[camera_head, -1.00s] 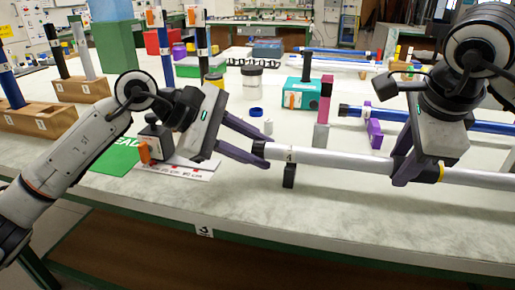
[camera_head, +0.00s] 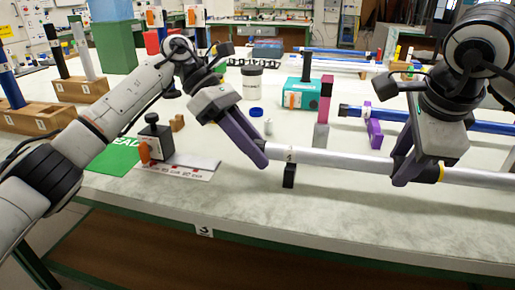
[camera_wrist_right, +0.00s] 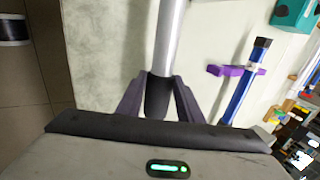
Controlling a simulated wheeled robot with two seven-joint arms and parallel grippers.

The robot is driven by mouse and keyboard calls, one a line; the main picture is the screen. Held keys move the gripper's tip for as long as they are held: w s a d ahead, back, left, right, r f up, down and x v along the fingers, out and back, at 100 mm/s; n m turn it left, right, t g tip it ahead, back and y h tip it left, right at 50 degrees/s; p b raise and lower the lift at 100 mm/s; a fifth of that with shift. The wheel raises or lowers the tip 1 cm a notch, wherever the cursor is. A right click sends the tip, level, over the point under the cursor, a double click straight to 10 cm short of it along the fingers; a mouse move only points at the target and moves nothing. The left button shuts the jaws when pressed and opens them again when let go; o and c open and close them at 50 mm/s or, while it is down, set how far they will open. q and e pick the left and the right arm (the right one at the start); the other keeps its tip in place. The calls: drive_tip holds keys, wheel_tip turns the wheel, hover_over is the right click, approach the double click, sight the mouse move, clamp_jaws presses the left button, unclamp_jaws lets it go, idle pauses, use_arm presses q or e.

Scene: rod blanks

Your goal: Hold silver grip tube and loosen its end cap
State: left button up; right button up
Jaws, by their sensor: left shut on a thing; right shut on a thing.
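The silver grip tube (camera_head: 340,160) lies level across the right half of the head view, raised a little above the table. Its left part rests at a small black support (camera_head: 289,176). My left gripper (camera_head: 264,160) reaches down from the upper left and is shut at the tube's left end. Its fingers hide the dark end cap there. My right gripper (camera_head: 402,170) is shut around the tube further right. In the right wrist view, its two fingers (camera_wrist_right: 159,98) stand either side of a dark section of the tube (camera_wrist_right: 170,40).
A pink and grey block post (camera_head: 323,112), a purple holder (camera_head: 374,130) with a blue rod, a teal box (camera_head: 300,93) and a blue cap (camera_head: 256,112) stand behind the tube. A black and orange device (camera_head: 154,140) is at left. The table front is clear.

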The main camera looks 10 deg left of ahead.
idle(0.5)
use_arm(q)
drive_tip(key=o, duration=1)
drive_tip(key=shift+o, duration=0.2)
drive_tip(key=v, duration=0.7)
drive_tip(key=shift+w+a, duration=0.15)
drive_tip(key=shift+a, duration=0.05)
drive_tip(key=shift+f+b, duration=0.35)
drive_tip(key=shift+b, duration=0.1)
use_arm(e)
drive_tip(key=shift+f, duration=0.6)
drive_tip(key=o, duration=1.2)
drive_tip(key=shift+c, duration=0.2)
